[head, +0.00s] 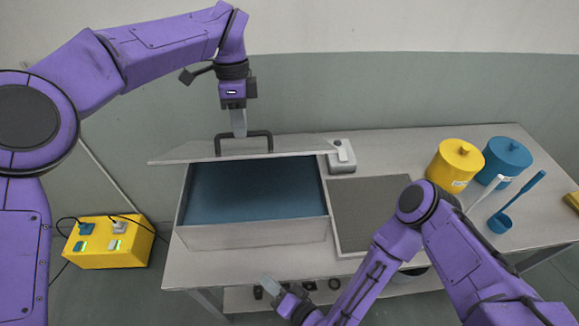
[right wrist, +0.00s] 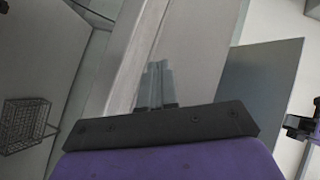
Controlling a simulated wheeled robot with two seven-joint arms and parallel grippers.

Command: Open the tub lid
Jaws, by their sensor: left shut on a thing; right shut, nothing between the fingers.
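The tub (head: 255,236) stands on the left part of the table, and its blue inside shows. Its grey lid (head: 180,153) is raised and tilted up at the back edge, with a dark handle (head: 271,142). My left gripper (head: 240,132) points down at the left part of the handle and is shut on it. My right gripper (head: 268,286) is shut and empty, low in front of the table's front edge. In the right wrist view its fingertips (right wrist: 158,78) show before the tub's pale wall, and the lid (right wrist: 262,85) shows at right.
A grey mat (head: 372,205) lies right of the tub, with a small pale device (head: 342,157) behind it. A yellow pot (head: 454,165), a blue pot (head: 506,160) and a blue ladle (head: 502,222) are at right. A yellow box (head: 108,243) stands left of the table. A wire basket (right wrist: 23,125) shows in the right wrist view.

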